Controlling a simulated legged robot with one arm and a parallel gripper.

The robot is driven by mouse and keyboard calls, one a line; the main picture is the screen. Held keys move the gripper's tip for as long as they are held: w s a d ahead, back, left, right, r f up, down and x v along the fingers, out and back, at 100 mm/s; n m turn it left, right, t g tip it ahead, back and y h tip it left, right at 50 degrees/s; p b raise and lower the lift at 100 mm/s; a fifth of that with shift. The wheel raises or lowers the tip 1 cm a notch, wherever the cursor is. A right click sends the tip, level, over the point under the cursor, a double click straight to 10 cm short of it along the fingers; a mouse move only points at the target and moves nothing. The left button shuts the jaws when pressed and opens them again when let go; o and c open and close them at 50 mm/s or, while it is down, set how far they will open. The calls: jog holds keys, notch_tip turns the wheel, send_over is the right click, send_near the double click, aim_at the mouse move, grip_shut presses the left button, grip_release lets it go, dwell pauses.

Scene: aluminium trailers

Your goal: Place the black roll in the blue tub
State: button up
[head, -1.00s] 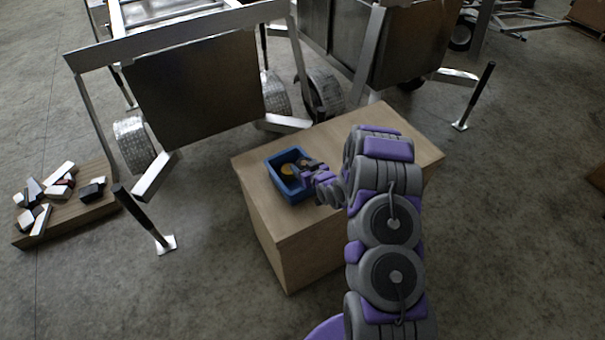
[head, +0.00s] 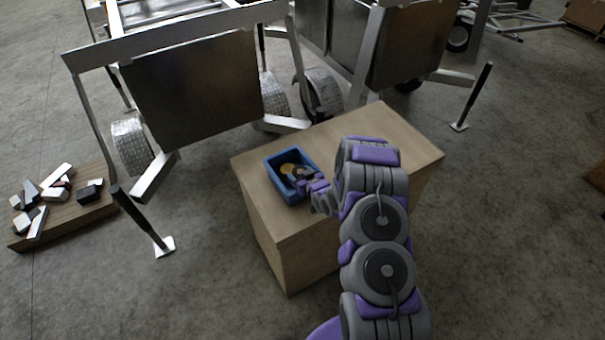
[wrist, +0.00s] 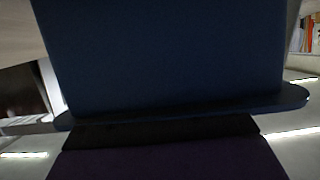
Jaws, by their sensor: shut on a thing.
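The blue tub (head: 270,172) stands upright on a wooden box, near its left end. A round tan shape with dark material beside it, which looks like the black roll (head: 298,171), shows inside the tub. My gripper (head: 305,183) reaches in over the tub's right side, shut, seemingly on the roll. The fingers and grip are small and partly hidden. In the wrist view, the tub's dark blue wall (wrist: 165,60) and rim fill most of the picture, close to my gripper, and the roll cannot be made out.
The wooden box (head: 385,135) is bare to the right and behind the tub. Metal trailers (head: 195,85) stand close behind it. A board (head: 75,212) with several black and white pieces lies at the left. A trailer stand (head: 145,220) rises between board and box.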

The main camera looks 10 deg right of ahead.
jog(key=o, duration=0.8)
jog(key=shift+s+a+f, duration=0.1)
jog(key=shift+a+f, duration=0.1)
jog(key=shift+a, duration=0.45)
jog(key=shift+o, duration=1.4)
jog(key=shift+d, duration=0.7)
jog(key=shift+r, duration=0.15)
jog(key=s+d+r+m+g+h+p, duration=0.1)
jog(key=s+d+r+g+h, duration=0.25)
jog(key=s+r, duration=0.8)
jog(key=s+d+r+g+h+p, duration=0.1)
jog(key=s+d+r+g+h, duration=0.3)
jog(key=s+r, duration=0.75)
jog(key=s+a+r+m+g+y, duration=0.1)
jog(key=s+r, duration=0.3)
jog(key=s, duration=0.6)
jog(key=s+a+r+g+y, duration=0.1)
jog(key=s+a+r+g, duration=0.3)
jog(key=s, duration=0.5)
jog(key=s+a+r+m+g+y, duration=0.1)
jog(key=s+r, duration=0.4)
jog(key=s, duration=0.5)
jog(key=shift+s+a+m+g, duration=0.3)
jog(key=shift+a+g, duration=0.35)
jog(key=shift+a, duration=0.3)
